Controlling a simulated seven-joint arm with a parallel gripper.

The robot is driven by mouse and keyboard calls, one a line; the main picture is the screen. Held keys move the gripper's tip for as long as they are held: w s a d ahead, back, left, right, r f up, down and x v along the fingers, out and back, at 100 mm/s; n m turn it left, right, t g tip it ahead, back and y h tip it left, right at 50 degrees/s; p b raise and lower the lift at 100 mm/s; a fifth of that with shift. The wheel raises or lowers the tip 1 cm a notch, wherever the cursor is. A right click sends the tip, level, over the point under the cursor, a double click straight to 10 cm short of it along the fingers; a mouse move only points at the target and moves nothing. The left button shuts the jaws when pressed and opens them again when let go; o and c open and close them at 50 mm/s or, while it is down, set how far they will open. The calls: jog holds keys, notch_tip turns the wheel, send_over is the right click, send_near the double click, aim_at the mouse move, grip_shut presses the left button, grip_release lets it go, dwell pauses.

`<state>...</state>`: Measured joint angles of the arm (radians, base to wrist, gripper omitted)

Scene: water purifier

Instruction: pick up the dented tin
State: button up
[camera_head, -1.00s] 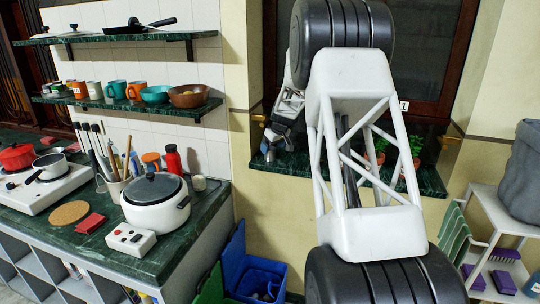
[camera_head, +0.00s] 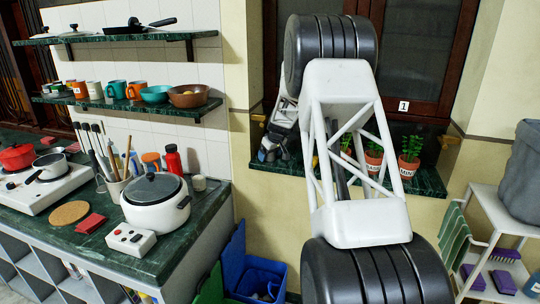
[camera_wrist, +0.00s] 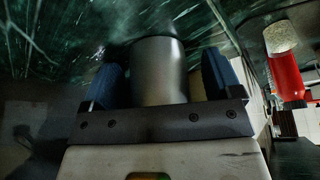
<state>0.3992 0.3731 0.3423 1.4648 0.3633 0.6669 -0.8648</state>
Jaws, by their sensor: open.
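A plain grey metal tin (camera_wrist: 158,68) stands out in the wrist view, between the two blue fingertips of my gripper (camera_wrist: 159,82). The fingers are open on either side of it, with a dark gap at the left finger. I cannot tell if either one touches it. No dent shows on the side facing the camera, and its lower part is hidden by the gripper's body. In the head view my gripper (camera_head: 271,149) is at the left end of the green window sill, partly behind my arm.
Potted plants (camera_head: 411,164) stand on the green marble sill (camera_head: 427,182), right of my gripper. The counter at left holds a white pot (camera_head: 155,208) and a red bottle (camera_head: 173,160). A blue bin (camera_head: 262,277) is below the sill. A red object (camera_wrist: 286,76) shows at right in the wrist view.

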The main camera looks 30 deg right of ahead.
jog(key=c, duration=1)
jog(key=shift+r, duration=0.15)
jog(key=shift+r, duration=1.55)
jog(key=s+a, duration=0.2)
jog(key=s, duration=0.5)
jog(key=s+a+r, duration=0.1)
jog(key=s+a, duration=0.2)
jog(key=s, duration=0.5)
jog(key=shift+a+r, duration=0.25)
jog(key=shift+r, duration=0.05)
